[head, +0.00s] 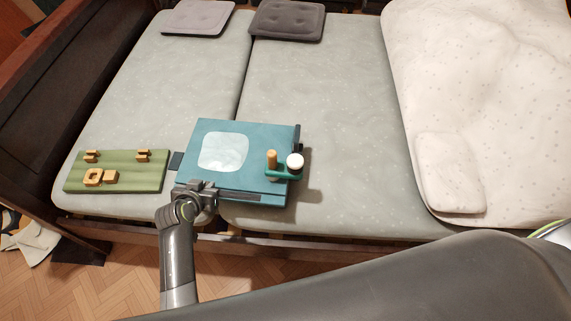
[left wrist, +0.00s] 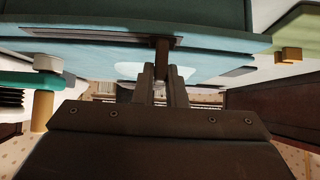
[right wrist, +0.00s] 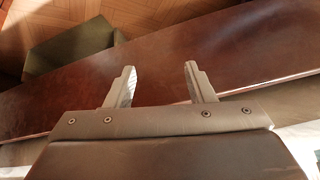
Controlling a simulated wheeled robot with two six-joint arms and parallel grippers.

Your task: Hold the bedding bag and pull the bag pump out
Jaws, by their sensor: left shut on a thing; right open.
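The bedding bag (head: 250,145) is a flat teal block with a pale window, lying on the bed near its front edge. The bag pump (head: 284,174) is a green bar with an orange grip and a white knob, at the bag's right side; it also shows at the left of the left wrist view (left wrist: 25,78). My left gripper (head: 200,187) is shut on a dark tab at the bag's front left; the tab shows between its fingers in the left wrist view (left wrist: 162,52). My right gripper (right wrist: 160,75) is open and empty, and is not visible in the head view.
A green board (head: 118,180) with orange fittings lies left of the bag. Two cushions (head: 198,17) (head: 287,20) lie at the back. White spotted bedding (head: 480,90) covers the right. A dark wooden rail (right wrist: 220,50) lies below my right gripper.

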